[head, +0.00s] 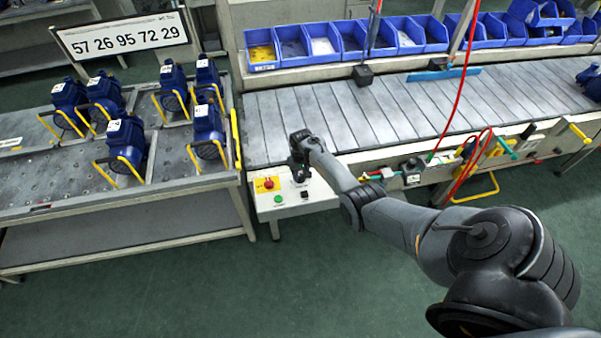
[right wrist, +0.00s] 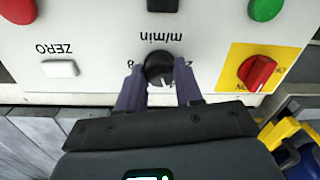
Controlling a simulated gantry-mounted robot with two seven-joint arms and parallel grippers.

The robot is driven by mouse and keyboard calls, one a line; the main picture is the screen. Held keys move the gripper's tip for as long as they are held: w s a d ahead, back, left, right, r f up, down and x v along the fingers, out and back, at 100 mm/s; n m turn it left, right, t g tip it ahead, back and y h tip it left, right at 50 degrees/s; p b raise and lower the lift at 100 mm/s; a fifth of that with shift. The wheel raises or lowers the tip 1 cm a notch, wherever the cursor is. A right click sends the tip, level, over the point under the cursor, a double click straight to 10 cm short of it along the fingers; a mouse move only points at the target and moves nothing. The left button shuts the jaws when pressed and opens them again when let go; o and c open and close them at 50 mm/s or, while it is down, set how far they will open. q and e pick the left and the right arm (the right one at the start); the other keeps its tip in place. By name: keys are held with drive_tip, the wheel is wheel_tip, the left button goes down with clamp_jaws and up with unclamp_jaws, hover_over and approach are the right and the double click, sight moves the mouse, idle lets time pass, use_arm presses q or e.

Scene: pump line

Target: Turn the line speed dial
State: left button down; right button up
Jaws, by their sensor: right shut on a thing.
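The line speed dial (right wrist: 158,66) is a round black knob with a white mark, on a white control panel (right wrist: 95,50) under the label "m/min". In the right wrist view my right gripper (right wrist: 160,86) has its two purple-grey fingers on either side of the dial, shut on it. In the head view the right gripper (head: 300,172) is over the white control box (head: 285,198) at the near left end of the conveyor, and the dial is hard to make out there. My left gripper is not in view.
Close to the dial are a red switch on a yellow plate (right wrist: 258,72), a white ZERO button (right wrist: 60,69), a green button (right wrist: 265,9) and a red button (right wrist: 18,10). A slatted conveyor (head: 360,110) lies behind. Blue pumps (head: 127,140) stand on a cart to the left.

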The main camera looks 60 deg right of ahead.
sight(301, 176)
drive_tip(key=shift+n, duration=0.7)
drive_tip(key=o, duration=1)
drive_tip(key=shift+o, duration=0.2)
drive_tip(key=shift+r, duration=0.1)
wheel_tip(301, 176, up, 11)
drive_tip(key=p, duration=0.3)
drive_tip(key=shift+d+f, duration=0.2)
drive_tip(key=shift+s, duration=0.1)
